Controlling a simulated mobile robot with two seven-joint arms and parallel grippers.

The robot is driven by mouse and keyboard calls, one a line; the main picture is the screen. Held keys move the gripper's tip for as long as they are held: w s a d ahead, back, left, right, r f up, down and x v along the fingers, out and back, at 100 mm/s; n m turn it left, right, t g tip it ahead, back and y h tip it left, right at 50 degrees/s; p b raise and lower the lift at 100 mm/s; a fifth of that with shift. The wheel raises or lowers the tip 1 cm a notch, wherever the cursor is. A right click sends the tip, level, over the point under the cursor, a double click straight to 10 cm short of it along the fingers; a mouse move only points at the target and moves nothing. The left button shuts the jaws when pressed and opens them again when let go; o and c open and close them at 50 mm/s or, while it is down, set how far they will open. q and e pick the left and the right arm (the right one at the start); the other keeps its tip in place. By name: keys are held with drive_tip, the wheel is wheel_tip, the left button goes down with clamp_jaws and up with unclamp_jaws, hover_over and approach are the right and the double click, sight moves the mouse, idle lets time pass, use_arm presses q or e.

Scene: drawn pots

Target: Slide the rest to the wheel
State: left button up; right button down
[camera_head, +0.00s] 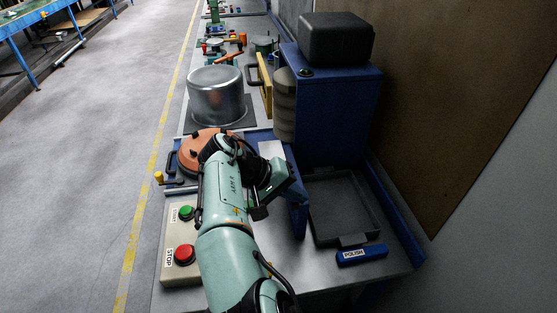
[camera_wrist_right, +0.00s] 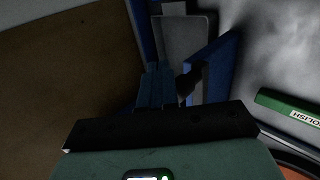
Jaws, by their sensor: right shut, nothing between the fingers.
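The wheel (camera_head: 285,105) is a grey, layered drum on the left side of a blue machine housing (camera_head: 340,110). A blue upright plate (camera_head: 298,200), which may be the rest, stands in front of the housing. A blue panel also shows in the right wrist view (camera_wrist_right: 217,68); I cannot tell if it is the same piece. My right gripper (camera_head: 264,205) is shut and empty, just left of the blue plate. I cannot tell if they touch. My arm hides part of the bench around it. My left gripper is out of view.
An orange lid (camera_head: 195,152) lies left of my right wrist, with a metal pot (camera_head: 216,95) behind it. A control box (camera_head: 178,240) with green and red buttons is at the front left. A dark tray (camera_head: 340,208) and a blue POLISH block (camera_head: 362,255) lie to the right.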

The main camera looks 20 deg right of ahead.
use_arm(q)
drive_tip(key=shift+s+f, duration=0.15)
use_arm(e)
drive_tip(key=shift+f, duration=0.25)
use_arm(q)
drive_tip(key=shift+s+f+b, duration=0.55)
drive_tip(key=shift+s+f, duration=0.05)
use_arm(e)
drive_tip(key=shift+f, duration=1.25)
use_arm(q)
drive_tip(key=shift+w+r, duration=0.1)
use_arm(e)
drive_tip(key=shift+w, duration=0.1)
